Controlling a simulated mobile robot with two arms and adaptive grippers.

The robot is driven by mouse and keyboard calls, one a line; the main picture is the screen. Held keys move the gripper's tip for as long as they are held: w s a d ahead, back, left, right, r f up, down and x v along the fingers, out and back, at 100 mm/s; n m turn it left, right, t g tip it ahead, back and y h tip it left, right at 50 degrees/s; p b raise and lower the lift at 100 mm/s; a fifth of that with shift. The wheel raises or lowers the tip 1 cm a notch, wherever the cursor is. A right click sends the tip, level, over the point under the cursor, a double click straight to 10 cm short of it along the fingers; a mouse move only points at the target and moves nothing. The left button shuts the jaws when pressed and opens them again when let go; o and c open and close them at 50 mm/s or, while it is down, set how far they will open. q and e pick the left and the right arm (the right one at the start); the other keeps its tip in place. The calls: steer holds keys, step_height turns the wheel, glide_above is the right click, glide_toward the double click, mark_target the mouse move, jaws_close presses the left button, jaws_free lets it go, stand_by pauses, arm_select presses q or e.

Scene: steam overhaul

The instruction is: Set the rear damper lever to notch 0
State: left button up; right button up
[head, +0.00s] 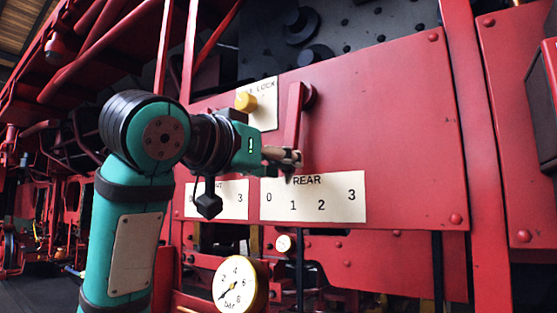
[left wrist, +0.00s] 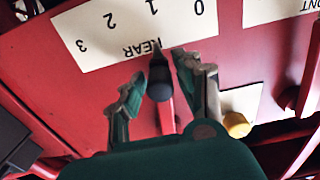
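The rear damper lever is a red bar (head: 294,115) hanging down from a pivot on the red panel, above the white REAR plate (head: 335,198) marked 0, 1, 2, 3. Its lower end leans slightly left in the head view; I cannot tell the exact notch. My left gripper (head: 286,156) is at that lower end. In the left wrist view the picture is upside down, and a black knob (left wrist: 160,82) on the lever sits between the spread fingers of my left gripper (left wrist: 158,88). A gap shows beside the left-hand finger. My right gripper is not in view.
A yellow knob (head: 245,101) on a white LOCK plate (head: 265,108) is just left of the lever. A second scale plate (head: 232,198), partly hidden by my arm, lies left of the REAR plate. A pressure gauge (head: 236,284) stands below. The panel right of the lever is clear.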

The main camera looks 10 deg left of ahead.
arm_select(q)
jaws_close()
steer(key=a+m, duration=0.1)
steer(key=w+a+r+m+p, duration=0.1)
steer(key=a+m, duration=0.1)
steer(key=shift+w+a+r+p, duration=0.1)
steer(key=shift+r+p, duration=0.05)
steer(key=shift+p, duration=0.15)
steer(key=shift+o, duration=2)
jaws_free()
steer(key=shift+a, duration=0.1)
steer(key=v, duration=1.2)
